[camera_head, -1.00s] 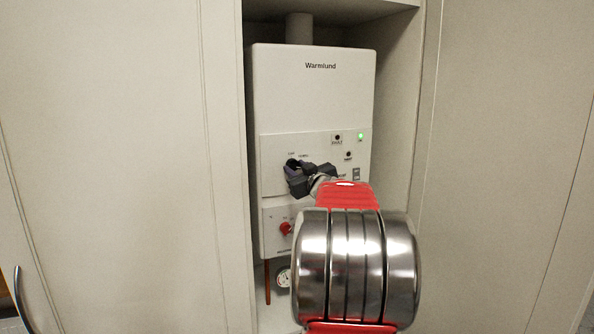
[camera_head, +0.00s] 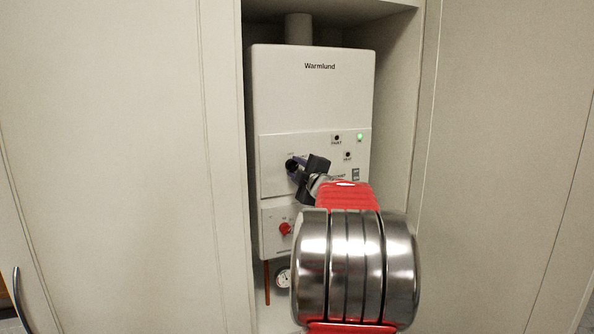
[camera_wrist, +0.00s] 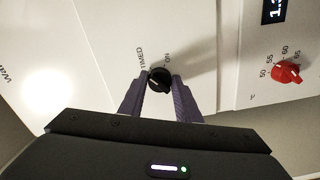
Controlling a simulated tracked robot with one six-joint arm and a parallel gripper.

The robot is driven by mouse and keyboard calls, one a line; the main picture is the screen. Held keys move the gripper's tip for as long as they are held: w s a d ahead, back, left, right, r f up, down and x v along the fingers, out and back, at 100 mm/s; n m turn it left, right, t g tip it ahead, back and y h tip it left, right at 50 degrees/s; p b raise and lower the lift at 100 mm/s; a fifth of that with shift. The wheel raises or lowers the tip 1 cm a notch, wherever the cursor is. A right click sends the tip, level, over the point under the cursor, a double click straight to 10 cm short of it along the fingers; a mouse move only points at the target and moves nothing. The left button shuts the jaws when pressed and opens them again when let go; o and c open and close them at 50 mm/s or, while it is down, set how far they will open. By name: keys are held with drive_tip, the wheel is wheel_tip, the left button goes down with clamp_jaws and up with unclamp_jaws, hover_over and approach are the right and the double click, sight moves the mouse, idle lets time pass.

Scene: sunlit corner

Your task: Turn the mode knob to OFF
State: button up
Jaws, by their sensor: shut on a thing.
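The mode knob is a small black knob on the boiler's white front panel. It shows in the wrist view (camera_wrist: 160,79) between my two purple fingers, with a light pointer line on it. Printed words beside it read "TIMED" and what looks like "ON"; other labels are hidden. My gripper (camera_wrist: 160,98) is shut on the knob, one finger on each side. In the head view my gripper (camera_head: 293,168) is at the left part of the panel, and the knob is mostly covered by it.
The white Warmlund boiler (camera_head: 312,90) stands in a cabinet niche with walls close on both sides. A red knob (camera_head: 285,229) is below, also in the wrist view (camera_wrist: 286,72). A green lamp (camera_head: 360,138), black buttons (camera_head: 347,155) and a round gauge (camera_head: 283,278) are nearby.

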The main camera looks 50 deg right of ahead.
drive_tip(key=n, duration=0.5)
drive_tip(key=shift+f+n, duration=0.15)
drive_tip(key=shift+n, duration=2.35)
drive_tip(key=shift+f, duration=0.1)
drive_tip(key=o, duration=1.1)
drive_tip(key=shift+c, duration=0.2)
drive_tip(key=shift+r, duration=0.2)
drive_tip(key=shift+s+a+r, duration=0.1)
drive_tip(key=shift+s+a, duration=0.05)
drive_tip(key=shift+s, duration=0.05)
drive_tip(key=v, duration=1.3)
